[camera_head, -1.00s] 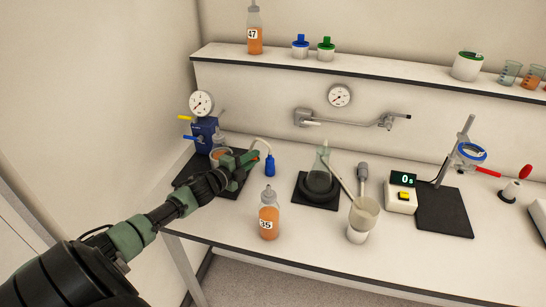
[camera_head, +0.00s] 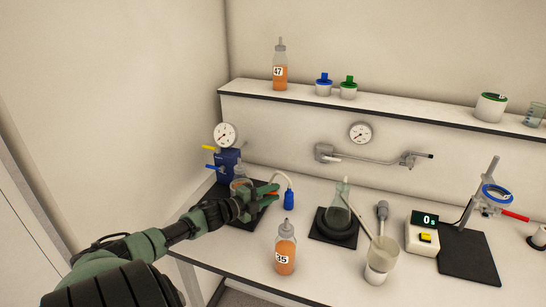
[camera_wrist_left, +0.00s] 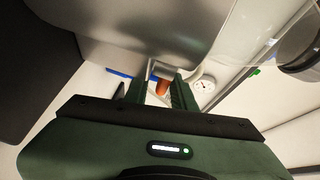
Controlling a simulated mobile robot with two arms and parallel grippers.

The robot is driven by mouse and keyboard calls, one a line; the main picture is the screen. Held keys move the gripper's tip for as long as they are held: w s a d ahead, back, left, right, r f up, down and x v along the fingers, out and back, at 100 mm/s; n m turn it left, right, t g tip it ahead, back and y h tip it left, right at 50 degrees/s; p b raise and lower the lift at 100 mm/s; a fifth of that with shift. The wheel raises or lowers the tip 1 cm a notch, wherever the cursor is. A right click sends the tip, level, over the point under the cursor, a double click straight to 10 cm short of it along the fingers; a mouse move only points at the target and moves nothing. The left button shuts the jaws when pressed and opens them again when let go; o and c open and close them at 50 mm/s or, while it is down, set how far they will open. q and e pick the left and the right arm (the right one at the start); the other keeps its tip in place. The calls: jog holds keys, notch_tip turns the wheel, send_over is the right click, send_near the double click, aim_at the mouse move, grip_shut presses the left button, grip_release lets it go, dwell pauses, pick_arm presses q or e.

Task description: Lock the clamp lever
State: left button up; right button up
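The blue device (camera_head: 229,167) with a pressure gauge stands at the back of a black mat (camera_head: 253,221) on the left of the bench. A yellow lever (camera_head: 209,148) and a blue lever (camera_head: 211,166) stick out from its left. My left gripper (camera_head: 265,194) is at the mat's right side, beside a cup partly hidden behind it. An orange piece (camera_wrist_left: 163,87) shows between the fingers (camera_wrist_left: 164,94) in the left wrist view; I cannot tell if it is the clamp lever or if they grip it. A metal body fills the top there. My right gripper is not in view.
Close by are a blue bulb (camera_head: 289,200) on a white tube and bottle 35 (camera_head: 286,250). A flask (camera_head: 339,208) and a white beaker (camera_head: 378,260) stand further right. A stand with a blue ring (camera_head: 497,195) is at the right.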

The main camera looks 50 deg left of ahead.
pick_arm(q)
jog(key=shift+s+r, duration=0.1)
jog(key=shift+s, duration=0.05)
jog(key=shift+s+a+r, duration=0.1)
jog(key=shift+s+r, duration=0.05)
jog(key=shift+s, duration=1.1)
jog(key=shift+s+r, duration=0.2)
jog(key=shift+s, duration=1.05)
jog(key=shift+s+a+r, duration=0.1)
jog(key=shift+s+r, duration=0.05)
jog(key=shift+s, duration=1.1)
